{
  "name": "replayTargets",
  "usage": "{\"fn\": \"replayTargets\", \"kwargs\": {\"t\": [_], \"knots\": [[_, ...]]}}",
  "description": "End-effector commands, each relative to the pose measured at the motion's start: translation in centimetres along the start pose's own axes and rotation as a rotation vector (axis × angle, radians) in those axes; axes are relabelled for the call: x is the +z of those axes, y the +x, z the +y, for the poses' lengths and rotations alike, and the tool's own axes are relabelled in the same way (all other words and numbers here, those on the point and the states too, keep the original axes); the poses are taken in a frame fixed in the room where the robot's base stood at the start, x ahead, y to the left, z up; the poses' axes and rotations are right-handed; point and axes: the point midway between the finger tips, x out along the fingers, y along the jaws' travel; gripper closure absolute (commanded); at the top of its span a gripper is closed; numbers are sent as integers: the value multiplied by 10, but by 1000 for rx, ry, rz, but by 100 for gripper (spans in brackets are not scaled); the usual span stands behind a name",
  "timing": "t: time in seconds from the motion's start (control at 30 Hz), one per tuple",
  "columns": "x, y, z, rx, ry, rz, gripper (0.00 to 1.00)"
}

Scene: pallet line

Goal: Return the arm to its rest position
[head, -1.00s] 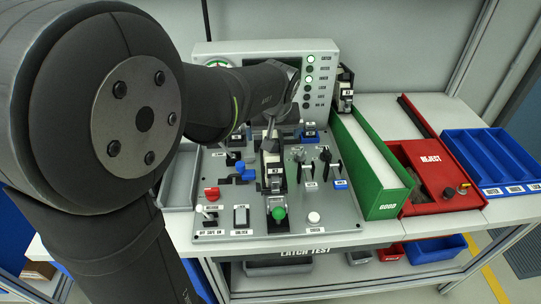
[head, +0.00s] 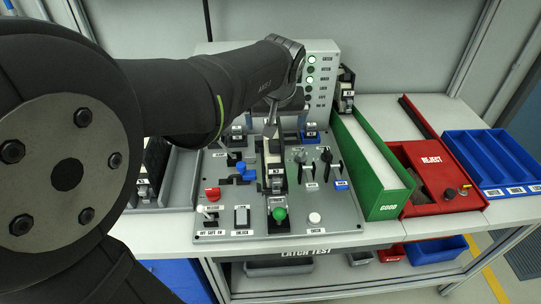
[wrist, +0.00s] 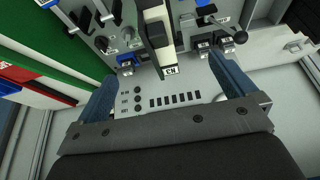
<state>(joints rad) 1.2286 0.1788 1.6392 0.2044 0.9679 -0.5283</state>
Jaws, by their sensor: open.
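My gripper (head: 271,126) is above the upper part of the grey test panel (head: 345,222) in the head view. In the wrist view its two blue fingers (wrist: 162,70) are spread wide apart with nothing held between them. A black and cream latch unit (head: 275,180) sits in the middle of the panel, behind a green button (head: 279,213). In the wrist view the latch unit (wrist: 156,35) stands beyond the fingertips. My arm reaches in from the left of the head view and hides part of the display box.
A display box (head: 322,110) with indicator lamps stands behind the panel. To the right are the green GOOD chute (head: 385,203), the red REJECT bin (head: 440,205) and a blue divided tray (head: 497,165). A grey tray (head: 180,180) with black units is at left. Switches and levers crowd the panel.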

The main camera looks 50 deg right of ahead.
Motion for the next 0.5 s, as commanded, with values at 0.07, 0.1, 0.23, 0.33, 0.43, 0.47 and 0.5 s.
{"fn": "replayTargets", "kwargs": {"t": [0.07, 0.1, 0.23, 0.33, 0.43, 0.47, 0.5], "knots": [[0, -15, 0, 2, 0, 3, 0], [0, -21, 0, 2, 0, 2, 0], [0, -34, 0, 1, -1, 1, 0], [0, -38, 0, 0, -1, 0, 0], [0, -39, 0, 0, -1, -1, 0], [0, -39, 0, 0, -1, -1, 0], [0, -39, 0, 0, -1, -1, 0]]}}
